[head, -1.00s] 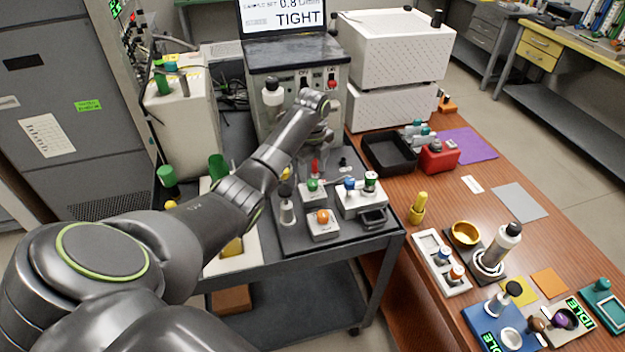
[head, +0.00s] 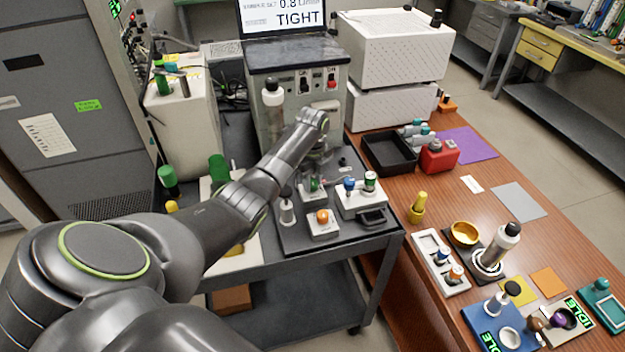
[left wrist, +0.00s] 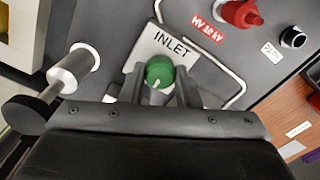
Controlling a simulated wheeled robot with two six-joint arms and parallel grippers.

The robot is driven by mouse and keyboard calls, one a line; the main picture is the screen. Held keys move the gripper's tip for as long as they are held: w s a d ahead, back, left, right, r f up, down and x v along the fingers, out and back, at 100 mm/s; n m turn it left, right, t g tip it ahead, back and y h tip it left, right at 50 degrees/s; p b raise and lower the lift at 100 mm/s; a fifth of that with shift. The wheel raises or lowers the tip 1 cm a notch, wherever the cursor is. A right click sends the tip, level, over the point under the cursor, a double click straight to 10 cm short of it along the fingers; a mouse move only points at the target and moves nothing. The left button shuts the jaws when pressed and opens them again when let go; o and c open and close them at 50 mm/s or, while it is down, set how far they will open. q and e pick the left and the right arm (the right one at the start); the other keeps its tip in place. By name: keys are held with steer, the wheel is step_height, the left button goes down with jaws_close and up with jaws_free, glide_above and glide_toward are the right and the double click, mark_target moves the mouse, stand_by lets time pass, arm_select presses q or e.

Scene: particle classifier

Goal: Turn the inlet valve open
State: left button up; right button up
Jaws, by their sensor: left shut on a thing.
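The inlet valve has a round green knob (left wrist: 159,72) with a pale mark on its edge, beside a white INLET label (left wrist: 171,44) in the left wrist view. My left gripper (left wrist: 160,88) has one finger on each side of the knob and is shut on it. In the head view the left gripper (head: 312,180) is low over the dark panel (head: 290,240) on the cart, and hides most of the inlet valve. How far the knob is turned is hard to tell. My right gripper is not in view.
On the panel stand an orange-knobbed block (head: 322,222) and a white block (head: 362,200) with blue and green caps. In the left wrist view a red fitting (left wrist: 240,14) and a metal cylinder (left wrist: 76,68) are near. A monitor (head: 283,16) reads TIGHT.

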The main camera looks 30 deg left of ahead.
arm_select(q)
steer(key=shift+r, duration=0.1)
steer(key=shift+r+n+p, duration=0.1)
steer(key=shift+n+p, duration=0.7)
steer(key=shift+p, duration=0.05)
steer(key=shift+n+p, duration=0.95)
steer(key=shift+n, duration=0.25)
steer(key=n+p, duration=0.3)
steer(key=n, duration=0.2)
steer(key=shift+n, duration=0.3)
steer(key=n+p, duration=0.1)
steer(key=n, duration=0.3)
steer(key=shift+w+n+p, duration=0.1)
steer(key=shift+n+p, duration=0.55)
steer(key=shift+n, duration=1.45)
steer(key=o, duration=1)
